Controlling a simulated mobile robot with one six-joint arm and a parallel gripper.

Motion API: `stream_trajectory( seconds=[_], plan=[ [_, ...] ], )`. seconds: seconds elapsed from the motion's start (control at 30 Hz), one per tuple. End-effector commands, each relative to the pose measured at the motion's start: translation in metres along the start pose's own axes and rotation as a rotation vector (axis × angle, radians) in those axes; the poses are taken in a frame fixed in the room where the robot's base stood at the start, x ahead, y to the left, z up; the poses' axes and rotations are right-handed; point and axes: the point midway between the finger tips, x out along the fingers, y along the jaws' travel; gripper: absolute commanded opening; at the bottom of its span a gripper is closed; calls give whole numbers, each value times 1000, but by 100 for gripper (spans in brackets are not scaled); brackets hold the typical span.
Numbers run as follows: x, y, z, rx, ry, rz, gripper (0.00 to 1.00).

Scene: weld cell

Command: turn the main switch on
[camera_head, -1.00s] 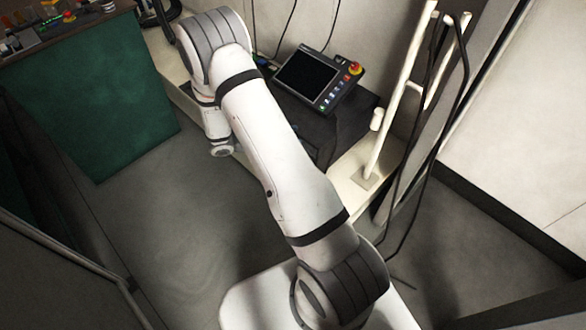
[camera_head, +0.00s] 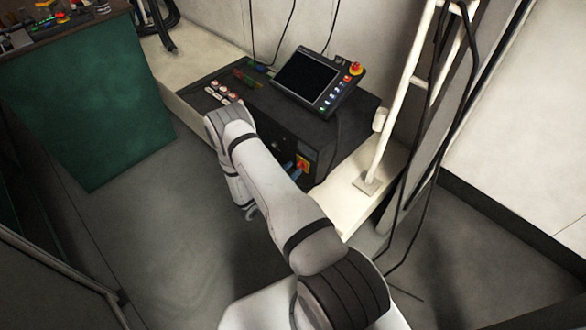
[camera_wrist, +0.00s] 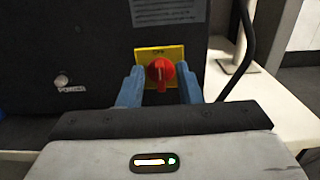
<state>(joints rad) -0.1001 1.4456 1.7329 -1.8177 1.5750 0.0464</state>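The main switch (camera_wrist: 160,72) is a red rotary knob on a yellow plate, on the front of a black cabinet (camera_wrist: 85,45). Its grip stands about upright in the wrist view. In the head view the switch (camera_head: 303,164) shows small at the cabinet's right front. My gripper (camera_wrist: 159,84) is open, its two blue fingers pointing at the switch, one to each side of the knob in the picture. I cannot tell whether they touch the knob or plate. In the head view the blue fingers (camera_head: 291,170) are just left of the switch, partly hidden by my arm.
A teach pendant (camera_head: 308,80) with a red stop button lies on the cabinet. A white post (camera_head: 401,105) and hanging cables stand to the right. A small labelled knob (camera_wrist: 62,79) is left of the switch.

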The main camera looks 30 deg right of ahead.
Motion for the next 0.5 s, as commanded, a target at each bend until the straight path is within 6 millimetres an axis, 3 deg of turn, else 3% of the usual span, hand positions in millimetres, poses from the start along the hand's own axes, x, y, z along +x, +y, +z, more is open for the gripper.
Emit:
stream_trajectory(
  seconds=[0.2, 0.5],
  plan=[
    [22, 0, 0, 1, 1, -1, 32],
    [24, 0, 0, 0, 1, 1, 32]
  ],
)
